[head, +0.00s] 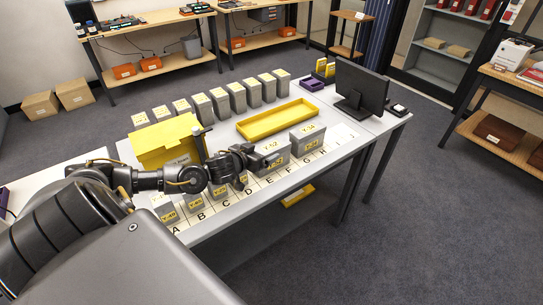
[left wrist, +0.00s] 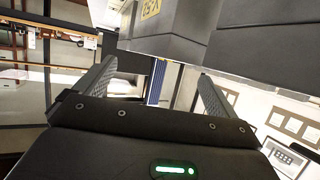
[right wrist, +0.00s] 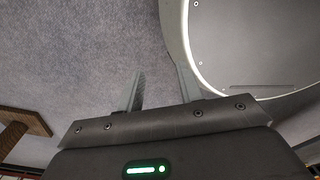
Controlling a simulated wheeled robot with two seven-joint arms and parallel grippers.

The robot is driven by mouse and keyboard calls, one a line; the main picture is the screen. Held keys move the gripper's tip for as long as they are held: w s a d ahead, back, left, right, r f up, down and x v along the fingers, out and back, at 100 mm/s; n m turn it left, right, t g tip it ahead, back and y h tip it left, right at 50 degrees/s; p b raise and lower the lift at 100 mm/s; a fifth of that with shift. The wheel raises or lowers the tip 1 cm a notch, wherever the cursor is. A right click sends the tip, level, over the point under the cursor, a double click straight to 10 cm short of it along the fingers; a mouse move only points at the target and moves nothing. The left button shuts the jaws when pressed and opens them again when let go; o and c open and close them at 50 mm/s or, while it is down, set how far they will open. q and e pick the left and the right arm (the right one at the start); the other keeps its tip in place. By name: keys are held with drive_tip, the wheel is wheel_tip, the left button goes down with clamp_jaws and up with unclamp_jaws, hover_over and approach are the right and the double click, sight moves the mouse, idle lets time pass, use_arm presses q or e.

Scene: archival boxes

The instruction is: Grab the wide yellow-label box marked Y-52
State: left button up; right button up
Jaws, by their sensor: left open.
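The wide grey box Y-52 (head: 271,158), with yellow labels on its top and front, stands upright on the white table among the lettered spots. My left gripper (head: 254,157) is open at the box's left side, and its arm hides part of the row. In the left wrist view, the open fingers (left wrist: 148,90) are empty, with grey box faces just beyond them; one label (left wrist: 151,8) there is cut off and hard to read. I cannot tell whether the fingers touch a box. My right gripper (right wrist: 160,85) is open and empty over the carpet.
The wide box Y-54 (head: 308,139) stands just right of Y-52. Smaller grey boxes (head: 219,189) stand to its left. Behind are an empty yellow tray (head: 278,120), a yellow box (head: 163,138) and a monitor (head: 361,86). More grey boxes (head: 238,97) line the back.

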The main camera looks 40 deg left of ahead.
sight(269, 147)
use_arm(q)
drive_tip(key=shift+w+a, duration=0.15)
drive_tip(key=shift+w, duration=0.1)
drive_tip(key=p+x, duration=0.1)
drive_tip(key=x, duration=0.3)
drive_tip(key=shift+w+f, duration=0.25)
drive_tip(key=shift+w, duration=0.05)
use_arm(e)
drive_tip(key=shift+w+r, duration=0.55)
drive_tip(key=shift+r, duration=0.2)
